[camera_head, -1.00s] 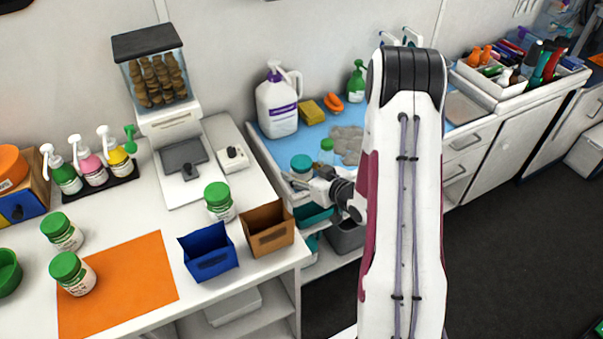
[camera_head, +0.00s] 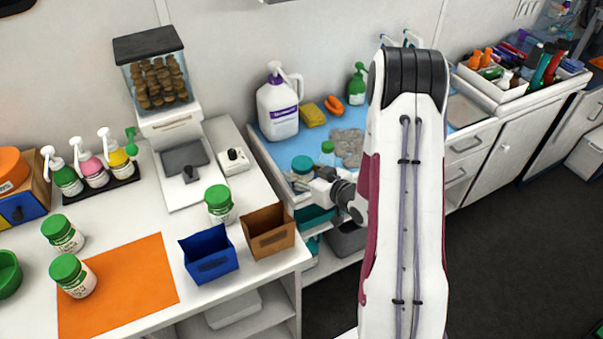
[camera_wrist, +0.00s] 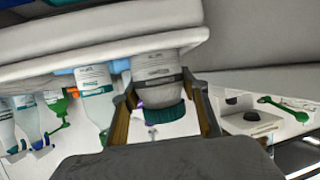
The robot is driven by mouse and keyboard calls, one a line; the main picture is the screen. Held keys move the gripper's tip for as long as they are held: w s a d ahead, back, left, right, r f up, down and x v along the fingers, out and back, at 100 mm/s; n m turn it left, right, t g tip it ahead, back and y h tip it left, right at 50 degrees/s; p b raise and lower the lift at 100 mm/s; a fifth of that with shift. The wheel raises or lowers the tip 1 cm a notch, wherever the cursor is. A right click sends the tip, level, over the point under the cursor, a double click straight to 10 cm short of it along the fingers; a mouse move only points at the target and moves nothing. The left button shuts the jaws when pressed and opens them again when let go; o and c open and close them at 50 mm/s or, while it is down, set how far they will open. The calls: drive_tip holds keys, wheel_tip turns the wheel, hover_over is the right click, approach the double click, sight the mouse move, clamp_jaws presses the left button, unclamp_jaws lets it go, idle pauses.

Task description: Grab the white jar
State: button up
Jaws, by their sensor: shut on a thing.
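A white jar with a teal lid (camera_head: 302,164) is at the left end of the blue-topped counter, and its lower part is hidden by my gripper in the head view. My gripper (camera_head: 308,184) is shut on this jar. In the wrist view, which looks upside down, the jar's white labelled body (camera_wrist: 157,68) sits between the two fingers of my gripper (camera_wrist: 160,86), with the teal lid pointing down in the picture. I cannot tell whether the jar touches the counter.
A clear green-capped bottle (camera_head: 328,148) stands close behind the jar. White jars with green lids, including one (camera_head: 220,206), stand on the left table near blue (camera_head: 209,262) and brown bins (camera_head: 268,240).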

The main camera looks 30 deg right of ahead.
drive_tip(key=shift+r, duration=4.75)
